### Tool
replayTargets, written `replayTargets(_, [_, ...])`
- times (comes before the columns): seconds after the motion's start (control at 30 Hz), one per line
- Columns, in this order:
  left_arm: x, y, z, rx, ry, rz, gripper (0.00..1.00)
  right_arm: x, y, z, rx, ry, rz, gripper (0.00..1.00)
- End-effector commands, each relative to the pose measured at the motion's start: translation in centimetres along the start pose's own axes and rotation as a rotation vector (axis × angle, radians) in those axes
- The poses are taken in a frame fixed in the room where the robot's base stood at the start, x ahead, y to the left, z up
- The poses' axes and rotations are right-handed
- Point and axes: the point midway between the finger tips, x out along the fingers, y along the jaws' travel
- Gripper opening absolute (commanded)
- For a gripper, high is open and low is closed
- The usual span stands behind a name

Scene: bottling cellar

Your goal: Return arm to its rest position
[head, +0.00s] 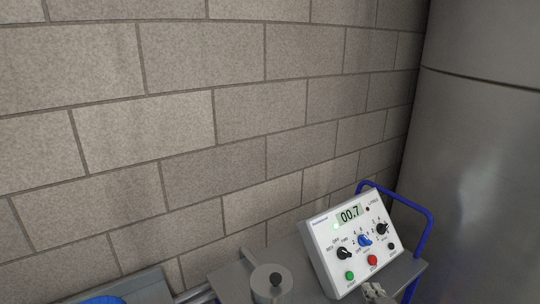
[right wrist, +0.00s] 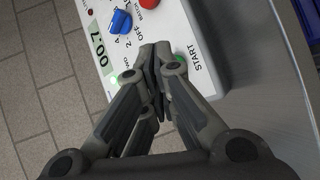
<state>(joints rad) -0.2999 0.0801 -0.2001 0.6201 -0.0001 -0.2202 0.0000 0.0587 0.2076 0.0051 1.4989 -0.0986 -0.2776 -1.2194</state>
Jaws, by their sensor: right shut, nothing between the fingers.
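A white control box (head: 350,240) stands on a grey cart in the head view. Its display (head: 350,215) reads 00.7. It has black knobs, a blue knob (head: 364,240), a red button (head: 372,260) and a green button (head: 350,275). My right gripper (head: 373,291) shows small at the bottom, in front of the box. In the right wrist view my right gripper (right wrist: 158,65) is shut and empty, its tips over the box's face by the green START button (right wrist: 181,61). The fingers partly hide that button; I cannot tell whether they touch it. My left gripper is out of view.
The grey cart top (head: 235,278) carries a grey cylinder (head: 268,288) with a black knob. A blue handle rail (head: 424,232) rises at the cart's right. A large metal tank (head: 480,150) stands at right. A block wall (head: 190,110) is behind.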

Motion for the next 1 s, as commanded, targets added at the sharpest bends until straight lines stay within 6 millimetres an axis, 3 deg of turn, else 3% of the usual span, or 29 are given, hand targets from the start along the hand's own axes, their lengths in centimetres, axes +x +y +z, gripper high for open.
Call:
replayTargets(0.2, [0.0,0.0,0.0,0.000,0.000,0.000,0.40,-7.6,-5.6,-2.9,0.360,-0.056,-0.265,0.00])
replayTargets(0.43, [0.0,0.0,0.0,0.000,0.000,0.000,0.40,-17.9,-9.8,-5.5,0.734,-0.215,-0.538,0.00])
replayTargets(0.6, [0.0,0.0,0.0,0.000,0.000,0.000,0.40,-24.5,-11.1,-6.7,0.927,-0.349,-0.678,0.00])
replayTargets(1.0, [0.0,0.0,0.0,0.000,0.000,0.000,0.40,-35.2,-11.6,-7.8,1.179,-0.608,-0.858,0.00])
